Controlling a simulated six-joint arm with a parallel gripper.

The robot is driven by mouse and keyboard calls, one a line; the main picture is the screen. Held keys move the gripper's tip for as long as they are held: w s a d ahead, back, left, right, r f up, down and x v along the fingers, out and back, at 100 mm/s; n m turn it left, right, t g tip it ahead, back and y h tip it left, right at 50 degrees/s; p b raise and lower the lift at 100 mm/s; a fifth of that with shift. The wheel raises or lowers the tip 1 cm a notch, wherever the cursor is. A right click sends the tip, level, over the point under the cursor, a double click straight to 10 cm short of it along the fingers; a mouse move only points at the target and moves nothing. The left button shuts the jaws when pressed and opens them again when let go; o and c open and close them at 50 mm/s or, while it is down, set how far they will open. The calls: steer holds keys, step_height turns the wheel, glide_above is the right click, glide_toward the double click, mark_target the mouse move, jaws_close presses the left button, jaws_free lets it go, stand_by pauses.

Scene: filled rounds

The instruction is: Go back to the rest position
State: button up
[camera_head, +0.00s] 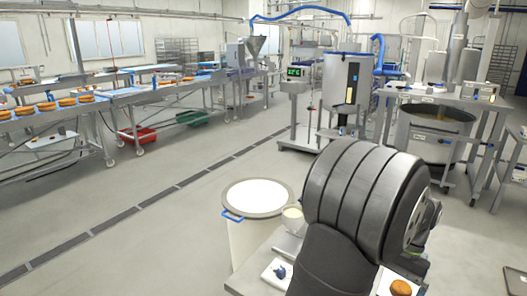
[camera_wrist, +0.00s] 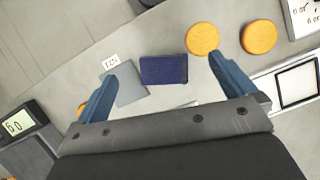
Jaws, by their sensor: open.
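My gripper (camera_wrist: 172,95) shows in the wrist view with its two blue fingers spread wide apart. It is open, and nothing is held between the fingers. A dark blue block (camera_wrist: 164,69) lies on the grey surface beyond the gap between the fingers. In the head view my grey arm fills the lower right and hides part of the table; the gripper itself cannot be made out there.
Two orange rounds (camera_wrist: 202,39) (camera_wrist: 259,37) lie near the right finger, beside a framed tray (camera_wrist: 268,85). A scale display (camera_wrist: 17,124) is at the left. In the head view, a white-topped drum (camera_head: 257,194) stands left of my arm; a round (camera_head: 401,287) lies lower right.

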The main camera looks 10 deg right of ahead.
steer(key=w+a+f+n, duration=0.1)
steer(key=w+a+n, duration=0.2)
steer(key=w+a, duration=0.8)
steer(key=w+a+f+n+g+h, duration=0.1)
steer(key=w+a+n, duration=0.1)
steer(key=w+a, duration=1)
steer(key=w, duration=0.3)
steer(key=shift+w+a+f+n+h, duration=0.2)
steer(key=shift+w+f+n+h, duration=0.1)
steer(key=shift+w+f+n, duration=0.1)
steer(key=shift+r, duration=0.1)
steer(key=s+d+r+m+t+h, duration=0.1)
steer(key=s+d+r+m, duration=0.5)
steer(key=d, duration=0.8)
steer(key=s+d+r+m+t, duration=0.15)
steer(key=d+r+m, duration=0.25)
steer(key=d+m, duration=0.7)
steer(key=s+d+r+m+t+h, duration=0.1)
steer(key=s+d+r+m, duration=0.35)
steer(key=d, duration=1.35)
step_height(320, 180, down, 10)
steer(key=shift+s, duration=0.45)
